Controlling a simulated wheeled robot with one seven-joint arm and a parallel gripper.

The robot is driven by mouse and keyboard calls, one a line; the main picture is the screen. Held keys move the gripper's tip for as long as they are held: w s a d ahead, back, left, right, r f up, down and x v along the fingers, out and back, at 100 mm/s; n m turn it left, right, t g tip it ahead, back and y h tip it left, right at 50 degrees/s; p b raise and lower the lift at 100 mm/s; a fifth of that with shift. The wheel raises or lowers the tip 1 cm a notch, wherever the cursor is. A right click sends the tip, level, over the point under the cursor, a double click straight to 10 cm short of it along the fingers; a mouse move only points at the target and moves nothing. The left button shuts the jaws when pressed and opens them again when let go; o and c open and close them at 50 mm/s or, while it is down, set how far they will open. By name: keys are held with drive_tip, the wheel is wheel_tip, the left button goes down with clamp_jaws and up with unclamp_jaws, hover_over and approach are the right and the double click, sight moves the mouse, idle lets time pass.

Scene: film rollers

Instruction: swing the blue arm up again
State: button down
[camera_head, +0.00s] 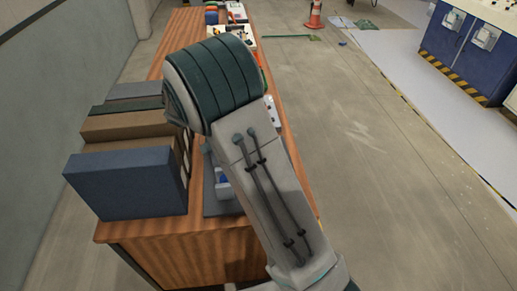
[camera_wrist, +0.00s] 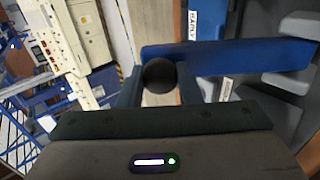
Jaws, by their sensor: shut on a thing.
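The blue arm (camera_wrist: 235,57) runs from the middle to the right in the wrist view, above grey machine parts (camera_wrist: 285,90). A dark round knob (camera_wrist: 158,74) is at its left end. My gripper (camera_wrist: 158,90) has one finger on each side of the knob and is shut on it. In the head view my own arm hides the gripper and most of the machine. Only a small blue and white part (camera_head: 223,183) and a dark grey base (camera_head: 218,206) show beside it. The blue arm's tilt cannot be judged clearly.
Boxes (camera_head: 125,185) stand on the wooden bench (camera_head: 180,245) just left of my arm. Small coloured items (camera_head: 225,15) lie at the bench's far end. The floor (camera_head: 380,190) to the right is open, with an orange cone (camera_head: 314,15) and blue cabinets (camera_head: 460,50) farther off.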

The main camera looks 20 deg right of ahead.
drive_tip(key=a+r+h, duration=0.1)
drive_tip(key=a, duration=0.6)
drive_tip(key=shift+w+r, duration=0.15)
drive_tip(key=shift+w, duration=0.3)
drive_tip(key=c, duration=1.1)
unclamp_jaws()
drive_tip(key=shift+o, duration=0.3)
drive_tip(key=shift+a, duration=0.15)
drive_tip(key=shift+d, duration=0.2)
drive_tip(key=shift+w+r, duration=0.1)
drive_tip(key=shift+r, duration=0.05)
drive_tip(key=shift+r, duration=0.1)
